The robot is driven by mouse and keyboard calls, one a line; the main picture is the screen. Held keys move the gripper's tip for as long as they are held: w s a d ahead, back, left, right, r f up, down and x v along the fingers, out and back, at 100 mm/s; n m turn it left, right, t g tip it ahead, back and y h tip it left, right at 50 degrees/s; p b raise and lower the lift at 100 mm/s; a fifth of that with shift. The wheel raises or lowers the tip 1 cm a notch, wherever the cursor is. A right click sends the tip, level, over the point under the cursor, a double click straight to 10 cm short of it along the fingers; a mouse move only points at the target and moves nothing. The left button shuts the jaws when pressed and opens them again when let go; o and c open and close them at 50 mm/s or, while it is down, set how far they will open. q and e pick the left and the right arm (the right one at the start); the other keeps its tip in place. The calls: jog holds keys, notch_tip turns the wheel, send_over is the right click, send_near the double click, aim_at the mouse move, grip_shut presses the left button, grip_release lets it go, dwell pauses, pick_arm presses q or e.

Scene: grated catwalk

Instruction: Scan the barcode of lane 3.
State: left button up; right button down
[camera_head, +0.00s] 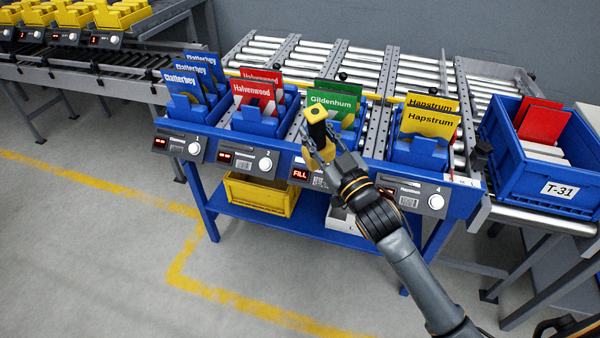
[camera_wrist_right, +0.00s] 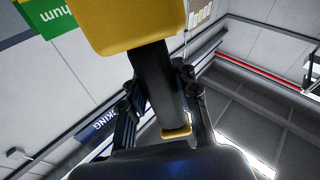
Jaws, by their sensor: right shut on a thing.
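My right gripper (camera_head: 320,148) is shut on a yellow and black hand scanner (camera_head: 316,114), in front of the third lane. The wrist view shows the scanner's yellow head (camera_wrist_right: 140,22) and its dark handle (camera_wrist_right: 158,85) between the fingers. Lane 3 holds green Gildenhum cards (camera_head: 331,101) in a blue holder. Its label panel (camera_head: 301,173) has a red display reading FILL. The lane 3 barcode (camera_head: 320,183) shows only in part beside my gripper, which hides the panel's right side. My left gripper is not in view.
Lanes 1 and 2 hold blue Clatterbey cards (camera_head: 186,80) and red Halvenwood cards (camera_head: 253,93). Lane 4 holds yellow Hapstrum cards (camera_head: 428,120), with its own barcode panel (camera_head: 410,197). A blue T-31 crate (camera_head: 520,170) stands at the right. A yellow bin (camera_head: 258,193) sits on the lower shelf.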

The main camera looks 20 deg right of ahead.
aim_at(313, 126)
jog(key=s+r+p, duration=0.1)
jog(key=s+a+r+p, duration=0.1)
jog(key=r, duration=0.1)
jog(key=s+a+r+p, duration=0.1)
jog(key=p, duration=0.1)
jog(key=shift+s+a+r, duration=0.1)
jog(key=shift+s+r, duration=0.1)
jog(key=shift+r, duration=0.15)
jog(key=shift+s+a+r+p, duration=0.3)
jog(key=shift+s+r+p, duration=0.1)
jog(key=shift+p, duration=0.1)
jog(key=shift+f, duration=0.1)
